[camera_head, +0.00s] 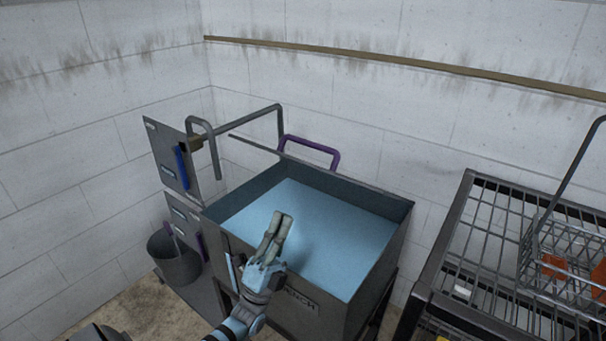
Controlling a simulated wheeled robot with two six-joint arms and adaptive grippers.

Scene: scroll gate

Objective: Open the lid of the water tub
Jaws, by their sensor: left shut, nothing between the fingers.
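The water tub (390,262) is a dark grey metal box in the middle, with pale blue water (330,225) showing inside. Its top is uncovered. A purple handle (312,148) sticks up behind the tub's back rim; I cannot tell from this view whether the lid hangs there, as no lid panel shows. My left gripper (281,222) reaches in from the bottom, over the front part of the tub. Its fingers are together and empty, apart from the purple handle. It hides part of the tub's front rim and lettering. My right gripper is not in view.
A grey pipe (278,125) bends up beside the tub's back left. Wall panels with a blue handle (182,166) and a dark bucket (174,262) are at left. A wire rack (480,245) holding a wire basket (565,262) stands at right. Walls close off the back.

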